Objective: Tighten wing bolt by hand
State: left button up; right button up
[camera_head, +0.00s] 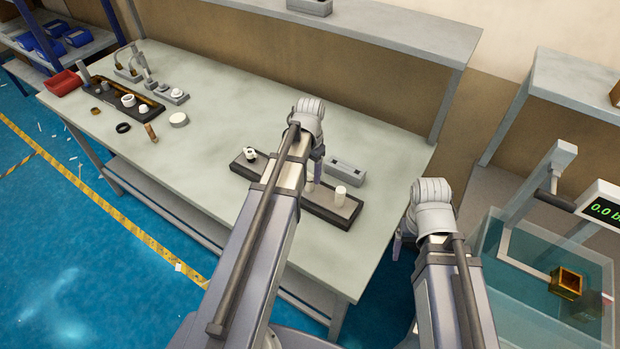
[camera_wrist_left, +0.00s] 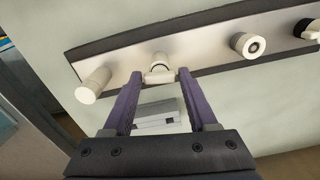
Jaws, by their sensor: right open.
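A dark base with a pale top strip (camera_wrist_left: 215,45) lies on the workbench and carries several white fittings. In the left wrist view a small white wing bolt (camera_wrist_left: 158,74) stands on the strip, its wings spread sideways. My left gripper (camera_wrist_left: 159,73) has its two purple fingertips on either side of the wings; whether they press on them I cannot tell. In the head view my left gripper (camera_head: 314,170) is over the base (camera_head: 325,208), and my arm hides the bolt. My right gripper (camera_head: 397,247) is open and empty, off the bench's right end.
A white cylinder (camera_head: 340,196) and a white knobbed fitting (camera_head: 250,154) stand on the same base. A grey block (camera_head: 345,171) lies behind it. More fittings and a red bin (camera_head: 63,83) are at the bench's far left. A glass tank (camera_head: 540,290) stands at right.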

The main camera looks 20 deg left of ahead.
aim_at(310, 174)
pick_arm(q)
notch_tip(310, 174, up, 4)
jog(key=p, duration=0.3)
jog(key=shift+f+p, duration=0.2)
jog(key=shift+p, duration=0.15)
jog(key=o, duration=0.6)
jog(key=shift+c, duration=0.2)
jog(key=c, duration=0.4)
jog(key=shift+c, duration=0.2)
